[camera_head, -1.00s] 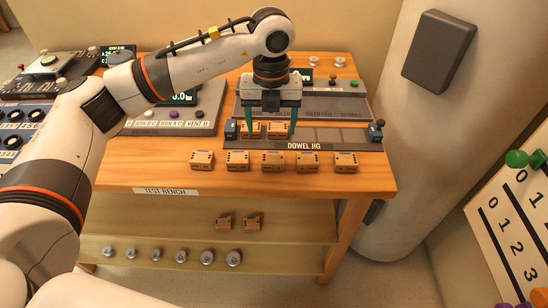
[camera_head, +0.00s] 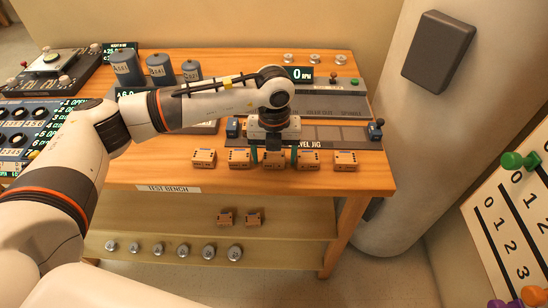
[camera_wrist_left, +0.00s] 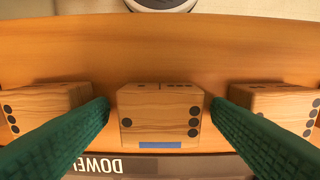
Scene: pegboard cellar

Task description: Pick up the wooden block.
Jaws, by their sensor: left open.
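Several wooden blocks with black dots stand in a row along the front of the test bench. The middle wooden block (camera_head: 274,165) is below my left gripper (camera_head: 274,154). In the left wrist view this block (camera_wrist_left: 160,118) shows dots and a blue stripe, and sits between the two green fingers of my left gripper (camera_wrist_left: 160,103). The fingers are open, with a gap on each side of the block. Neighbouring blocks (camera_wrist_left: 42,108) (camera_wrist_left: 280,106) lie just outside the fingers. My right gripper is not seen.
The dowel jig (camera_head: 345,143) lies right behind the row; its right slots look empty and its left part is hidden by my gripper. Grey canisters (camera_head: 159,70) stand behind my arm.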

